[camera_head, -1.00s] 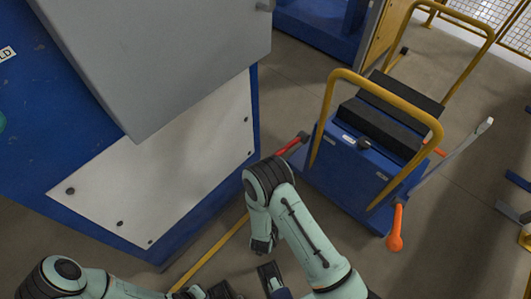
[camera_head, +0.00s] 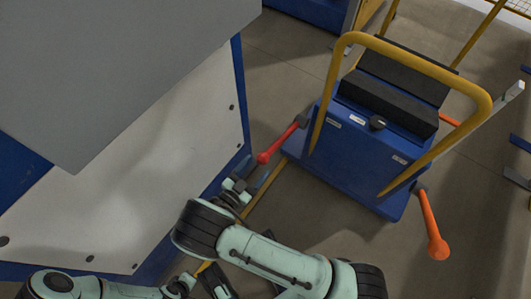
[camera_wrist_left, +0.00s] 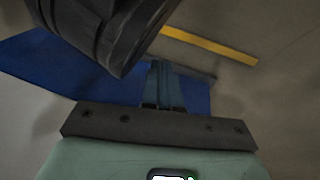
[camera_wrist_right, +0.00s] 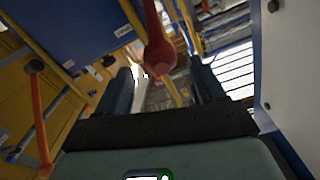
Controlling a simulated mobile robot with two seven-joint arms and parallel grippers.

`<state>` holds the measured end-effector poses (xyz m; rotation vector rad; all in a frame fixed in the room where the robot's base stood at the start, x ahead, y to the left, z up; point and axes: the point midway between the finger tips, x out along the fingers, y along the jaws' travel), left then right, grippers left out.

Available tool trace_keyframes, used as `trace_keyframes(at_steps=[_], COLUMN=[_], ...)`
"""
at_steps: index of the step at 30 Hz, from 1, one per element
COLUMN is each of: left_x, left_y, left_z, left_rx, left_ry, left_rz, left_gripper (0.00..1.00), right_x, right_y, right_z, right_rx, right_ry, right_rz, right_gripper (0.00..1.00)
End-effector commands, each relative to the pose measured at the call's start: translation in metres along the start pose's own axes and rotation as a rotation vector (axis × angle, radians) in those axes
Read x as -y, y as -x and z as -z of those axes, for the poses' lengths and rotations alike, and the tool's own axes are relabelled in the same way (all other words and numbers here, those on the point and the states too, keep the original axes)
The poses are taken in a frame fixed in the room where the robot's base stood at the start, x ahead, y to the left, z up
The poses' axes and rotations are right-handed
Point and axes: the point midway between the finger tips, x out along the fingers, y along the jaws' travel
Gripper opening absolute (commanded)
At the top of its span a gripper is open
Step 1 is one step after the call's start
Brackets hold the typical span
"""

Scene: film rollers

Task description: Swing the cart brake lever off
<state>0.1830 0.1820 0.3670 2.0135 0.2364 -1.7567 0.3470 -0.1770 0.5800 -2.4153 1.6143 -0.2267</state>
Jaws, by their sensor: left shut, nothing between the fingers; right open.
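The blue cart (camera_head: 350,150) stands right of centre in the head view, with one lever on each side. The red lever (camera_head: 281,139) slopes down to a round knob on the cart's left side. The orange lever (camera_head: 430,222) hangs on its right side. My right gripper (camera_head: 254,173) is open just below the red knob. In the right wrist view the red knob (camera_wrist_right: 160,57) appears between and beyond the open fingers (camera_wrist_right: 163,88); I see no contact. My left gripper (camera_head: 217,284) is low in the head view; its fingers (camera_wrist_left: 162,82) are shut and empty.
A machine with a white panel (camera_head: 170,150) and grey cabinet (camera_head: 90,70) stands close left of my right gripper. The cart's yellow handle (camera_head: 415,63) arches above it. A yellow floor line (camera_head: 262,190) runs beneath. Floor right of the cart is mostly clear.

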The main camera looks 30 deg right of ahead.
Motion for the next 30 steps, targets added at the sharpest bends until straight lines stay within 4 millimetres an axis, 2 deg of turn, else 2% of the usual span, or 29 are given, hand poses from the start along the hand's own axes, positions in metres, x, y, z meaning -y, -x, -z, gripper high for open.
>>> trace_keyframes(at_steps=[3, 9, 15, 23, 27, 29, 30], left_x=[0.006, 0.013, 0.016, 0.016, 0.016, 0.016, 0.016], left_y=[-0.007, -0.012, -0.014, -0.014, -0.014, -0.014, -0.014], left_z=[-0.007, -0.016, -0.020, -0.020, -0.020, -0.020, -0.020], left_rx=[0.024, 0.053, 0.065, 0.066, 0.066, 0.066, 0.066], left_ry=[0.007, 0.015, 0.018, 0.018, 0.018, 0.018, 0.018], left_rz=[0.011, 0.025, 0.030, 0.030, 0.030, 0.030, 0.030], left_gripper=[0.00, 0.00, 0.00, 0.00, 0.00, 0.00, 0.00], right_x=[-0.001, 0.000, 0.000, 0.000, 0.000, 0.000, 0.000], right_y=[-0.026, -0.056, -0.068, -0.068, -0.068, -0.068, -0.068], right_z=[-0.001, -0.001, -0.001, -0.001, -0.001, -0.001, -0.001], right_rx=[0.000, 0.002, 0.002, 0.002, 0.002, 0.002, 0.002], right_ry=[0.000, -0.001, 0.000, 0.000, 0.000, 0.000, 0.000], right_rz=[-0.003, -0.001, 0.000, 0.001, 0.001, 0.001, 0.001], right_gripper=[0.69, 0.69, 0.69, 0.69, 0.23, 0.04, 0.00])
